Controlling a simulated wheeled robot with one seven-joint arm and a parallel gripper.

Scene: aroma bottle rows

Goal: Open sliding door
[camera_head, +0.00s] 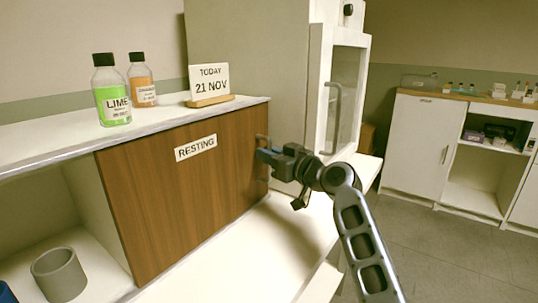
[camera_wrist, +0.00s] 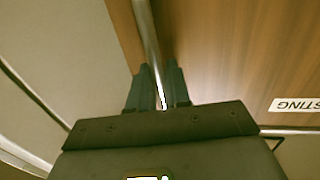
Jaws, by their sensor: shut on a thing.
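The brown wooden sliding door (camera_head: 190,205) with the label RESTING stands upright under the white shelf top. It covers the right part of the shelf opening, and the left part is open. Its metal bar handle (camera_head: 262,140) is at its right edge. My gripper (camera_head: 263,155) is at that handle. In the wrist view, the two fingers of my gripper (camera_wrist: 157,88) are on either side of the handle (camera_wrist: 148,40), shut on it. The door's wood (camera_wrist: 225,55) fills the right of that view.
A green LIME bottle (camera_head: 112,92), an orange bottle (camera_head: 142,80) and a date sign (camera_head: 209,84) stand on the shelf top. A grey cup (camera_head: 59,275) is in the open left compartment. A white cabinet (camera_head: 345,90) stands right of the door. A counter (camera_head: 420,140) is farther back.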

